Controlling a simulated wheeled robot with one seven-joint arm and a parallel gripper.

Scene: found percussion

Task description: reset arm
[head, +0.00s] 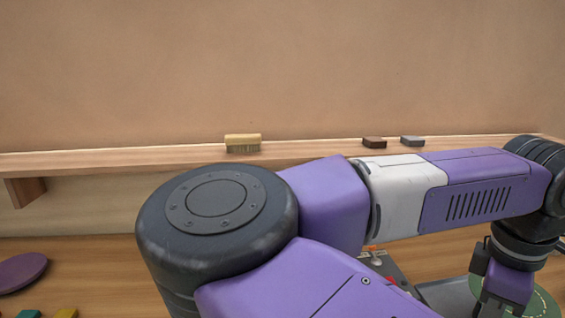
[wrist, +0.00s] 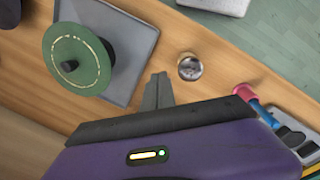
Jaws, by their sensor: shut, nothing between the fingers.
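My arm reaches across the head view from the lower middle to the right edge, where its wrist bends down. My gripper (wrist: 158,90) shows in the wrist view with its grey fingers together and nothing between them. It is above the wooden table (wrist: 225,95), with a small round metal object (wrist: 190,67) just beyond the fingertips in the picture. A green disc with a black knob (wrist: 85,45) lies on a grey square plate (wrist: 142,40) to the upper left. In the head view the fingertips cannot be made out.
A wooden ledge (head: 100,162) along the wall holds a yellow brush (head: 243,143), a brown block (head: 374,142) and a grey block (head: 412,141). A purple disc (head: 22,271) is at lower left. A pink-and-blue handled item (wrist: 255,103) and a grey tray (wrist: 290,135) are right of my gripper.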

